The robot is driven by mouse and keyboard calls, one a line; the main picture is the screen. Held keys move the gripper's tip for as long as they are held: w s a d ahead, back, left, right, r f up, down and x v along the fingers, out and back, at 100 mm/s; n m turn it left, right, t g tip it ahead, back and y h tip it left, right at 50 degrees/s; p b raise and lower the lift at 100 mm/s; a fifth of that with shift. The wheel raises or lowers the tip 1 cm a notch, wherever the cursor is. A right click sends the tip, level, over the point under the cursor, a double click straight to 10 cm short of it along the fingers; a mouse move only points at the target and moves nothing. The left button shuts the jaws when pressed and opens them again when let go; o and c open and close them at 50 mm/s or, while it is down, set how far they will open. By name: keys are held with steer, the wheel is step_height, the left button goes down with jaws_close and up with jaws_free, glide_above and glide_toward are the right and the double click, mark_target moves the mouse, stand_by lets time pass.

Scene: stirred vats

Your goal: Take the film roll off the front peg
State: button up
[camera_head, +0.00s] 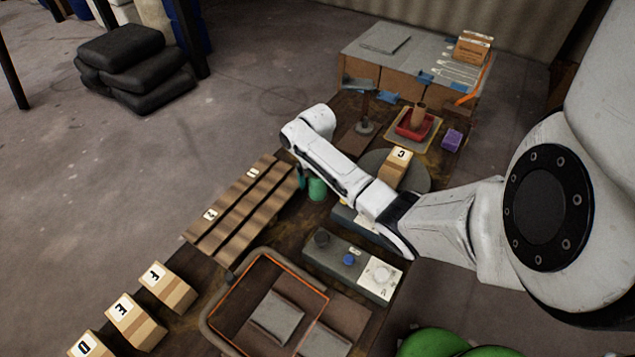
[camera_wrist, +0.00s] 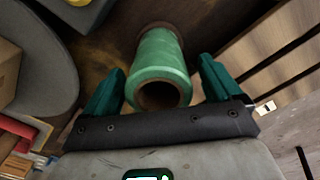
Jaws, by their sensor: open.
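The film roll is the green hollow cylinder (camera_wrist: 160,56) in the wrist view, with its brown open end facing the camera. In the head view a green cylinder (camera_head: 317,189) shows beside the slatted rack, under my arm. My gripper (camera_wrist: 162,88) is open, with one teal finger left of the roll and one right of it. A gap shows between the roll and each finger. In the head view my gripper is mostly hidden behind my arm. I cannot make out the peg; the inside of the core is dark.
A slatted rack (camera_head: 240,212) stands left of the roll. A grey control box (camera_head: 335,262) with knobs is in front. A box marked C (camera_head: 396,168) sits on a round grey plate (camera_head: 423,178) to the right. A red tray (camera_head: 428,133) and a purple block (camera_head: 451,140) are farther back.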

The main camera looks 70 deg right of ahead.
steer(key=shift+f, duration=0.35)
steer(key=shift+c, duration=0.2)
steer(key=shift+r, duration=0.1)
steer(key=c, duration=1.2)
